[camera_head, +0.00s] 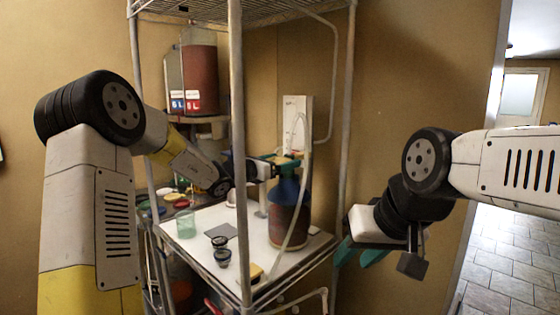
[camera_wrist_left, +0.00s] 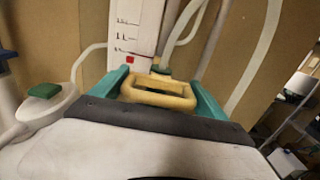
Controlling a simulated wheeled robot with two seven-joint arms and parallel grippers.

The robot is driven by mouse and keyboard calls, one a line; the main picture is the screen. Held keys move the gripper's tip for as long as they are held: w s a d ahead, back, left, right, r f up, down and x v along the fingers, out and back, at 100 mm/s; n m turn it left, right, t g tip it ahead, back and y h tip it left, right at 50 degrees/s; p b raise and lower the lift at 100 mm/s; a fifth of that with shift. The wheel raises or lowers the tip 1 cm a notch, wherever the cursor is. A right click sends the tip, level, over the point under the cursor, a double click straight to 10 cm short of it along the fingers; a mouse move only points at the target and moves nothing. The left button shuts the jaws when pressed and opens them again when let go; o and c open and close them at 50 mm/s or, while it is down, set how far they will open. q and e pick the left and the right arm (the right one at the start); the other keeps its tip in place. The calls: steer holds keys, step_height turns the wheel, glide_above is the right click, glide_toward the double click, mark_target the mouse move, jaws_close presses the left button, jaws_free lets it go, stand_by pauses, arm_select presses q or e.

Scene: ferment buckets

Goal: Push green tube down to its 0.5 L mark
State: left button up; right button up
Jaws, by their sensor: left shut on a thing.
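My left gripper (camera_head: 284,160) is over the top of a blue and dark red bottle (camera_head: 289,217) on the rack's white shelf. In the left wrist view its teal fingers (camera_wrist_left: 160,88) are shut on a yellow loop-shaped handle (camera_wrist_left: 160,102). Behind it stands a white scale board (camera_wrist_left: 136,28) with dark marks and a red square; the board (camera_head: 298,108) also shows in the head view. A pale hose (camera_head: 307,170) curves down past the bottle. I cannot make out which tube is green. My right gripper (camera_head: 358,256) is open and empty, right of the rack.
A wire rack post (camera_head: 237,150) stands in front of my left forearm. A green clear cup (camera_head: 186,224), a dark square (camera_head: 221,231) and black round pieces (camera_head: 221,257) are on the white shelf. A large brown container (camera_head: 199,80) stands higher up. A doorway is at right.

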arm_select(q)
steer(key=o, duration=1.8)
steer(key=shift+w+a, duration=0.1)
steer(key=shift+a, duration=0.15)
steer(key=shift+d, duration=0.1)
steer(key=v, duration=0.7)
steer(key=shift+s+a+r, duration=0.1)
steer(key=shift+s+a, duration=0.2)
steer(key=shift+s, duration=0.05)
steer(key=shift+a, duration=0.1)
